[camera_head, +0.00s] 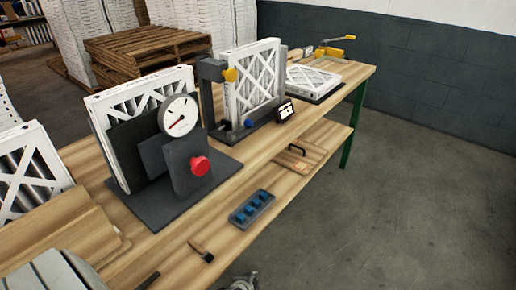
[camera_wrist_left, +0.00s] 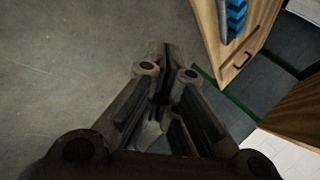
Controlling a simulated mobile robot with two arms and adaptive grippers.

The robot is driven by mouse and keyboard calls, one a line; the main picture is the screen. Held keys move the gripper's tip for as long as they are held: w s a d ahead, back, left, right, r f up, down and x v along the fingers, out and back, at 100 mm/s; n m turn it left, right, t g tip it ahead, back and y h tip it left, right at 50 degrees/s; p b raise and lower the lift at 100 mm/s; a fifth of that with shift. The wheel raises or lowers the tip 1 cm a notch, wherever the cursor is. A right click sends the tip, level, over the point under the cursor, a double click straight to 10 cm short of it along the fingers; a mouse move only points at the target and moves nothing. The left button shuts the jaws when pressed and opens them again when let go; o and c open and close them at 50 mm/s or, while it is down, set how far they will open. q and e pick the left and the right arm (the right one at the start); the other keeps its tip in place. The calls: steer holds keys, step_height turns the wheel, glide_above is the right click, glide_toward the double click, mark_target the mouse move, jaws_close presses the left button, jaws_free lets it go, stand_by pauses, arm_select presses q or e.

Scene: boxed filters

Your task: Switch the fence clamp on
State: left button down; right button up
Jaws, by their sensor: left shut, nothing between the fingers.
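A clamp-like device with yellow handles (camera_head: 335,46) sits at the far right end of the bench; its on or off state is too small to tell. A grey block with several blue rockers or levers (camera_head: 252,207) lies near the bench's front edge; it also shows at the top of the left wrist view (camera_wrist_left: 235,18). I cannot tell from its looks which of these is the fence clamp control. My left gripper (camera_wrist_left: 167,58) is shut and empty, over the floor beside the bench edge. A bit of a gripper shows at the bottom of the head view. My right gripper is not clearly seen.
The wooden bench (camera_head: 165,255) holds a gauge fixture with a red knob (camera_head: 200,166), a second fixture with a yellow knob (camera_head: 230,75) and white framed filters (camera_head: 252,78). A small dark-handled tool (camera_head: 202,250) lies in front. The floor at right is clear.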

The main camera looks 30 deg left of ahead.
arm_select(q)
steer(key=w+a+r+m+t+y+b, duration=0.2)
steer(key=w+r+m+t+b, duration=0.15)
steer(key=w+r, duration=0.85)
step_height(320, 180, up, 27)
steer(key=w+a+t+y+b, duration=0.1)
steer(key=t+y+b, duration=0.3)
steer(key=t+y, duration=0.1)
steer(key=shift+m+t, duration=0.45)
steer(key=shift+t, duration=0.2)
arm_select(e)
step_height(320, 180, down, 9)
steer(key=shift+s, duration=0.35)
arm_select(q)
steer(key=shift+f, duration=0.1)
arm_select(e)
steer(key=shift+d, duration=0.1)
arm_select(q)
steer(key=shift+s+a+r+p+x, duration=0.15)
steer(key=shift+s+a+x, duration=0.2)
steer(key=shift+x, duration=1.8)
steer(key=shift+s+a+r+p+x, duration=0.15)
steer(key=shift+a+x, duration=0.3)
steer(key=shift+x, duration=1.7)
steer(key=shift+s+a+r+p+x, duration=0.15)
steer(key=shift+s+a+x, duration=0.2)
steer(key=shift+x, duration=1.75)
arm_select(e)
steer(key=shift+r, duration=0.45)
